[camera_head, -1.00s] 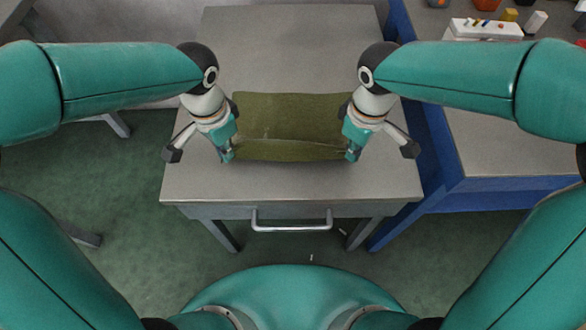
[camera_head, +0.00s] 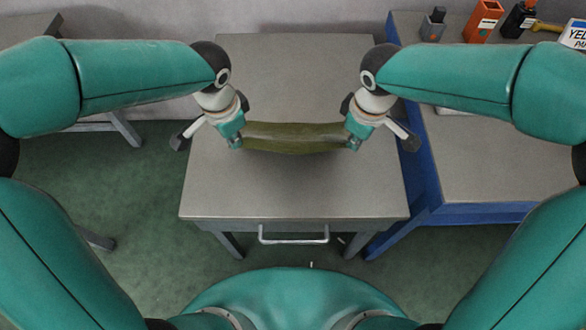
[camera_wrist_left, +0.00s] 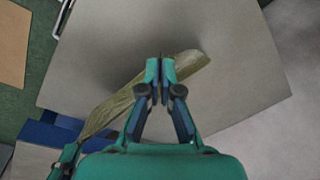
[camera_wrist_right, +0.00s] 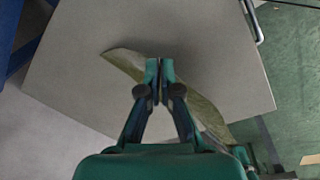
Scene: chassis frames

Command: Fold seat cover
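The olive-green seat cover (camera_head: 295,138) hangs as a narrow, sagging band between my two grippers above the grey table (camera_head: 290,190). My left gripper (camera_head: 238,143) is shut on its left end. My right gripper (camera_head: 353,142) is shut on its right end. In the left wrist view the closed fingers (camera_wrist_left: 160,72) pinch the cover (camera_wrist_left: 115,108), with a flap past the fingertips. In the right wrist view the closed fingers (camera_wrist_right: 159,72) pinch it too, and a pointed flap of the cover (camera_wrist_right: 122,62) sticks out to the left. Shadow lies on the table beneath.
A blue-framed workbench (camera_head: 480,170) stands at the right of the table, with an orange container (camera_head: 482,22), a dark bottle (camera_head: 519,20) and a grey bottle (camera_head: 433,24) at its back. The table's front half is clear, with a drawer handle (camera_head: 293,238) below.

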